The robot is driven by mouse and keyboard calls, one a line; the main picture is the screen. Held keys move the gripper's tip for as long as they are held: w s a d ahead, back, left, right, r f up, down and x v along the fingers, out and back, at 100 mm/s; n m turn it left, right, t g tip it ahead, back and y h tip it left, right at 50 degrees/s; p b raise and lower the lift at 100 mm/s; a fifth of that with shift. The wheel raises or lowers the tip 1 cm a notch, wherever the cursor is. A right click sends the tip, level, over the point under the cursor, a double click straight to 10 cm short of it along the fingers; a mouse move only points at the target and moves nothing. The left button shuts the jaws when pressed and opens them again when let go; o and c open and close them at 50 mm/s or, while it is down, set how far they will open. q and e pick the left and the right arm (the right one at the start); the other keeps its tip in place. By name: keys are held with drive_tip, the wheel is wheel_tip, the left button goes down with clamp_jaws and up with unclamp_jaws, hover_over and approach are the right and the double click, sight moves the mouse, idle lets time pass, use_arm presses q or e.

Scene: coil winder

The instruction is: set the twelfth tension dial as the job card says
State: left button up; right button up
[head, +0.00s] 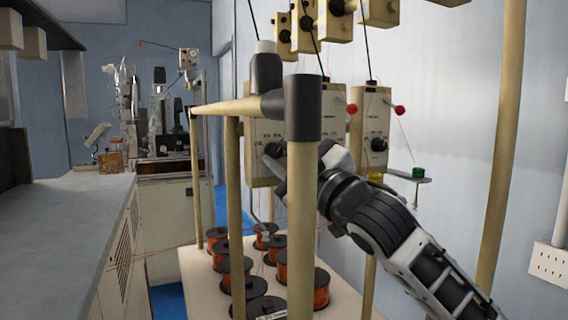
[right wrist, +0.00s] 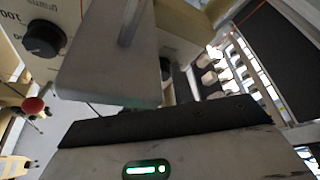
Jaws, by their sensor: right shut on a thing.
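My right gripper (head: 278,165) reaches in from the right, behind the dark frame joint, to the front of a cream tension unit (head: 265,134). It is shut on that unit's black tension dial (head: 273,150), which is mostly hidden by the fingers and the post. In the right wrist view, a broad grey finger (right wrist: 115,75) covers the gripped dial. A neighbouring black dial (right wrist: 44,38), with "grams" lettering beside it, is clear of the gripper. The pointer setting of the gripped dial cannot be read. My left gripper is out of view, and no job card is legible.
Cream posts and a rail (head: 236,106) stand in front of the units. Another tension unit (head: 373,125) is to the right, with red balls on thin arms. Several copper wire spools (head: 235,272) stand on the board below. A grey counter (head: 65,215) runs along the left.

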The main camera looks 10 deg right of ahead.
drive_tip(key=o, duration=1)
drive_tip(key=shift+c, duration=0.2)
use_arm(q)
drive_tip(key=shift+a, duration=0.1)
use_arm(e)
drive_tip(key=shift+s, duration=0.1)
drive_tip(key=shift+s+d+f, duration=0.2)
drive_tip(key=shift+s+f, duration=0.05)
drive_tip(key=shift+s, duration=0.05)
use_arm(q)
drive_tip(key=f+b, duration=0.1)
drive_tip(key=b, duration=0.1)
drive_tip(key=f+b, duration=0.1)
drive_tip(key=b, duration=0.2)
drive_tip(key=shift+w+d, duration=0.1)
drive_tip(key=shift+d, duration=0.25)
use_arm(e)
drive_tip(key=v, duration=1.5)
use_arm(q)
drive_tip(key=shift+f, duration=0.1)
use_arm(e)
drive_tip(key=shift+r, duration=0.1)
